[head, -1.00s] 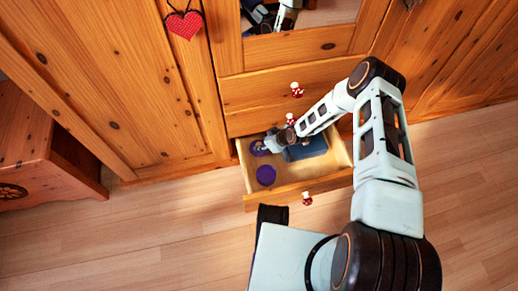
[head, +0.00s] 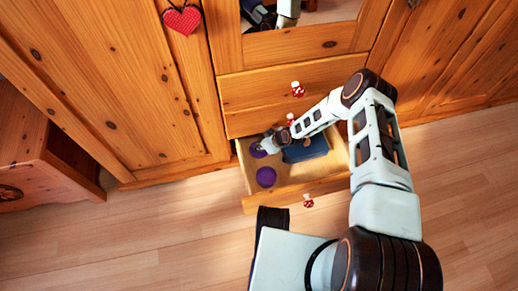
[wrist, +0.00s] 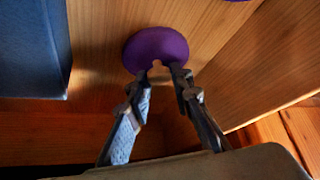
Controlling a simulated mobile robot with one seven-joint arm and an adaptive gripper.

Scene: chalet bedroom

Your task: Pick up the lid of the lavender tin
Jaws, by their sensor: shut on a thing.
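My gripper (wrist: 160,73) reaches into the open drawer and is shut on a round purple lid (wrist: 153,45), with the fingertips at its near edge around a small pale knob-like part. In the head view my gripper (head: 266,146) is at the drawer's left side, and the purple disc (head: 257,150) there is partly hidden by it. A second round purple thing (head: 266,177) lies nearer the drawer front, apart from the gripper. Its edge shows at the top of the wrist view (wrist: 237,1). I cannot tell if the lid is clear of what is under it.
The wooden drawer (head: 290,196) stands pulled out of the wardrobe, with walls close around my gripper. A dark blue item (head: 308,149) lies to the right inside the drawer and shows at the left in the wrist view (wrist: 30,50). The wooden floor (head: 150,240) in front is clear.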

